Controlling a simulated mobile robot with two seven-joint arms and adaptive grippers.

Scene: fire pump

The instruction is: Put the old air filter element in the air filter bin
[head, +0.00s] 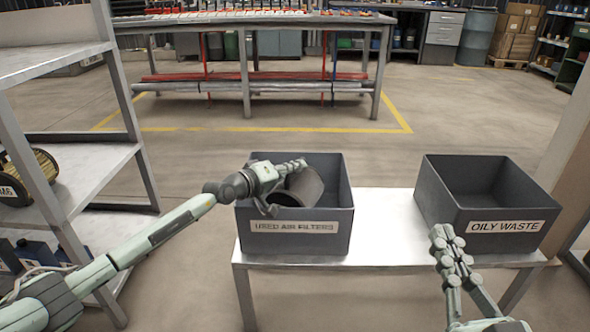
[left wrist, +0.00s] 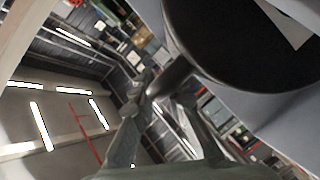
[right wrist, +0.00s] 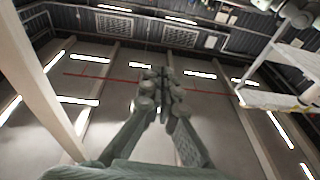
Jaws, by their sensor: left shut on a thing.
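The old air filter element (head: 308,184), a dark grey hollow cylinder, is tilted inside the grey air filter bin (head: 295,243), labelled "USED AIR FILTERS". My left gripper (head: 286,184) reaches over the bin's left side and is shut on the element's wall. In the left wrist view the element (left wrist: 235,50) fills the upper right, beside the fingers (left wrist: 165,95). Whether the element touches the bin floor is hidden. My right gripper (head: 448,248) is empty, its fingers drawn together, in front of the oily waste bin; it also shows in the right wrist view (right wrist: 160,85).
Both bins stand on a low metal table (head: 385,225); the oily waste bin (head: 500,226) is on the right. A metal shelf (head: 90,180) at left holds a yellowish ribbed filter (head: 40,170). A long workbench (head: 250,22) stands behind open floor.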

